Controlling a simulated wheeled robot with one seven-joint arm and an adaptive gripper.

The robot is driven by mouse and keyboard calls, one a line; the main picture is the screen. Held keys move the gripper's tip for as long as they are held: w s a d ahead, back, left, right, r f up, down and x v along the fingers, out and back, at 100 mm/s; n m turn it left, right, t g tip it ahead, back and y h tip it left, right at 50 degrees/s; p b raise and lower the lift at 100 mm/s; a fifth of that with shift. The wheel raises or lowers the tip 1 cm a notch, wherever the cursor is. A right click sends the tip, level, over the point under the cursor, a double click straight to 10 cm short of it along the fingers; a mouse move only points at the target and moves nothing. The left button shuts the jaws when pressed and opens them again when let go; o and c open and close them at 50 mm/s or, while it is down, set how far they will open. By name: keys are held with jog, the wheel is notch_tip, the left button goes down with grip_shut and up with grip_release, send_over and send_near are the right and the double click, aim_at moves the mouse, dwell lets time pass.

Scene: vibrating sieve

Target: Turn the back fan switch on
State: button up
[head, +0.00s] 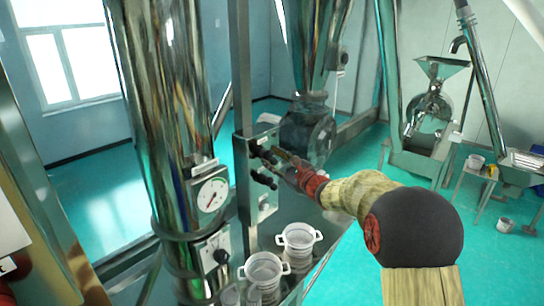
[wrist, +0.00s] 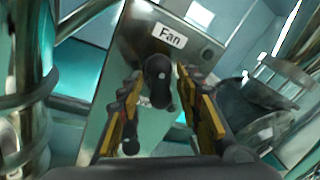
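A grey metal switch box (head: 264,208) is fixed to a post in the middle of the head view. It carries black lever switches, one upper (head: 256,150) and one lower (head: 265,180). In the wrist view a black switch (wrist: 158,75) sits just below a white "Fan" label (wrist: 170,37). A second dark knob (wrist: 131,147) shows lower down, partly behind the left finger. My gripper (head: 281,160) is at the box. It is open, with its yellow-padded fingers on either side of the switch under the label and visible gaps between. I cannot tell the switch's setting.
A tall shiny steel column with a dial gauge (head: 211,195) stands left of the box. White two-handled pots (head: 299,240) stand below it. A dark round vessel (head: 308,130) is behind my gripper. Open teal floor (head: 345,275) lies to the right.

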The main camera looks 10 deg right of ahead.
jog(key=shift+w+a+f, duration=0.1)
jog(key=shift+w+a, duration=0.05)
jog(key=shift+w, duration=0.25)
jog(key=shift+s, duration=0.1)
jog(key=shift+c, duration=0.2)
jog(key=c, duration=0.7)
grip_shut()
